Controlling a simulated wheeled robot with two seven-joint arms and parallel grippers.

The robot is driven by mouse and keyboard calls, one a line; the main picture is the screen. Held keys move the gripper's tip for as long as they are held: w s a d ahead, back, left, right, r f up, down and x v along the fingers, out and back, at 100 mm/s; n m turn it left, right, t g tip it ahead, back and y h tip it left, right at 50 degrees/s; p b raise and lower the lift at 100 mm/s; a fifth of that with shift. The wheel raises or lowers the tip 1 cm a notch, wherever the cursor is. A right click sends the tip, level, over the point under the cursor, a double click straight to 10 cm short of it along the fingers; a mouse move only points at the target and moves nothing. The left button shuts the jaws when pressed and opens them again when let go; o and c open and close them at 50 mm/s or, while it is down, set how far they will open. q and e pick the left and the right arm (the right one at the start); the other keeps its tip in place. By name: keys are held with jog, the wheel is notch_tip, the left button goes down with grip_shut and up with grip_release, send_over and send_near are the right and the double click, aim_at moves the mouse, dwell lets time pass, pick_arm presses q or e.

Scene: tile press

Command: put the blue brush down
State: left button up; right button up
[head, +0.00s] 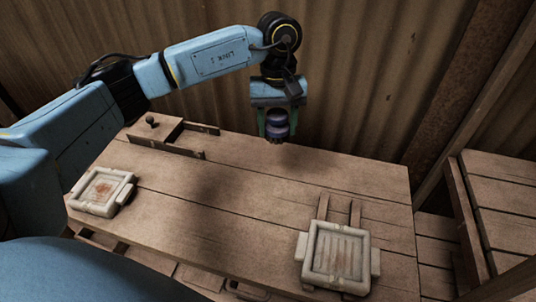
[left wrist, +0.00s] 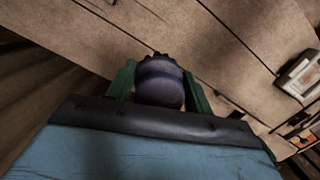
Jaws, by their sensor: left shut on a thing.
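My left gripper (head: 278,125) is over the far edge of the wooden table (head: 260,190) in the head view. Its green fingers are shut on the blue brush (head: 277,119), a rounded blue-purple thing with a dark lower end. The brush also shows between the fingers in the left wrist view (left wrist: 159,82), with the planks beyond it. It seems held above the tabletop, though the exact gap is hard to tell. My right gripper is not in view.
A pale square tray (head: 104,207) with a rusty-brown inside lies at the table's left. A pale ribbed tray (head: 303,272) lies at the front right by two wooden rails. A wooden fixture with a dark knob (head: 151,121) stands at the back left. The table's middle is clear.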

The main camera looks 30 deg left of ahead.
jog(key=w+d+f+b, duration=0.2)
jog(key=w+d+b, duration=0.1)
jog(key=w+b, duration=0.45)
pick_arm(q)
jog(key=w+a+f+n, duration=0.2)
jog(key=a+f+n, duration=0.1)
jog(key=n, duration=0.1)
jog(key=w+a+f+n+t, duration=0.1)
jog(key=w+a+f+n, duration=0.2)
jog(key=f+n, duration=0.1)
jog(key=w+a+f+n, duration=0.2)
jog(key=a+f+n, duration=0.1)
jog(key=n, duration=0.3)
jog(key=shift+w+a+f+t+h+b, duration=0.2)
jog(key=shift+w+a+t+h+b, duration=0.1)
jog(key=shift+a, duration=0.25)
jog(key=shift+f+b, duration=0.5)
jog(key=shift+f, duration=1.9)
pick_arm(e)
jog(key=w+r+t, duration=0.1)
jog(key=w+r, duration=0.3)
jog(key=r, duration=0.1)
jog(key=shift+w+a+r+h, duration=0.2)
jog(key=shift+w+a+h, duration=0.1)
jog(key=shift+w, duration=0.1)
pick_arm(q)
jog(key=shift+f, duration=0.15)
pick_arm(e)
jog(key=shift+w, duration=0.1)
